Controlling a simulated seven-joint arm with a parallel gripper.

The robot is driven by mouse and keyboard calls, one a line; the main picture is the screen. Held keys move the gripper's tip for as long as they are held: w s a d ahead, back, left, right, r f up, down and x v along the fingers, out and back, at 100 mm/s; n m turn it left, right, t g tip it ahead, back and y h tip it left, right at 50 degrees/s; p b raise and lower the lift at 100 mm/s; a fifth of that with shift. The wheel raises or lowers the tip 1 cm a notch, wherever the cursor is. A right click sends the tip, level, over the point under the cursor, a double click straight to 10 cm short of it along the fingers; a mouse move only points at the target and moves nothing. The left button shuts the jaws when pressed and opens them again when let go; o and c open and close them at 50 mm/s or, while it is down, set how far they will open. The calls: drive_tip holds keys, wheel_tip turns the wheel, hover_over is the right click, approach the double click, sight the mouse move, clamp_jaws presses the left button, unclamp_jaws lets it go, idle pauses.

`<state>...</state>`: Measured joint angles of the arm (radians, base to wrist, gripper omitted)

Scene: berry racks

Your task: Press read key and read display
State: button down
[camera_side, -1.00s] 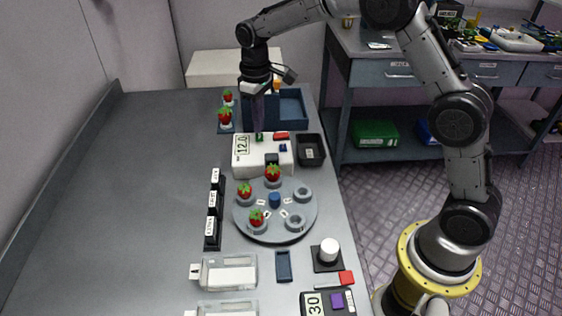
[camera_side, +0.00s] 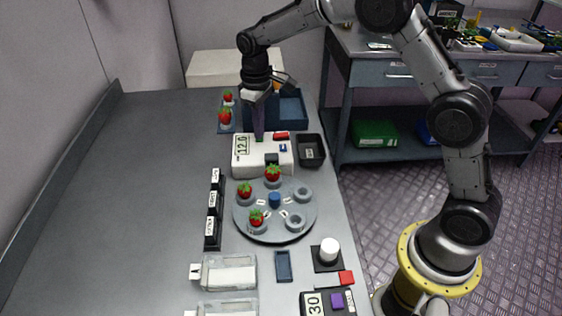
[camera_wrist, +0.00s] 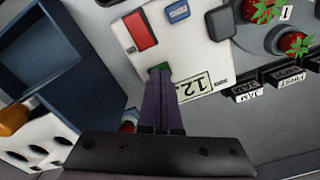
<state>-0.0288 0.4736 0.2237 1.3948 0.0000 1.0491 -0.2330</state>
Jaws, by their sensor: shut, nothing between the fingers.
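The white meter box (camera_side: 246,169) stands on the bench behind the round turntable. Its display (camera_side: 242,146) reads 12.0 in the side view; in the wrist view the display (camera_wrist: 195,86) shows "12." with the rest hard to make out. A green key (camera_wrist: 158,67) lies at my fingertips, partly hidden by them. My gripper (camera_side: 258,137) is shut and empty, pointing down with its tips at the green key. I cannot tell whether the key is pressed in. A red key (camera_wrist: 141,31) and a blue key (camera_wrist: 178,11) sit beside it.
The turntable (camera_side: 244,223) with several strawberries in cups is in front of the box. A black tray (camera_side: 318,152) stands close on its right. A blue bin (camera_side: 292,108) is behind. Black label holders (camera_side: 212,240) stand left; the bench's left side is clear.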

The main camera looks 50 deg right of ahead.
wheel_tip(320, 180, up, 8)
idle(1.1)
drive_tip(key=s+d+r+t, duration=0.1)
drive_tip(key=s+r+t, duration=0.3)
drive_tip(key=s+r, duration=1.05)
drive_tip(key=s+f+m, duration=0.1)
drive_tip(key=s+f, duration=0.4)
drive_tip(key=s, duration=0.4)
drive_tip(key=s+f+m+t, duration=0.1)
drive_tip(key=s+f+m, duration=0.1)
drive_tip(key=s+f, duration=0.3)
drive_tip(key=s, duration=0.4)
drive_tip(key=shift+d+t, duration=0.2)
drive_tip(key=shift+t, duration=0.1)
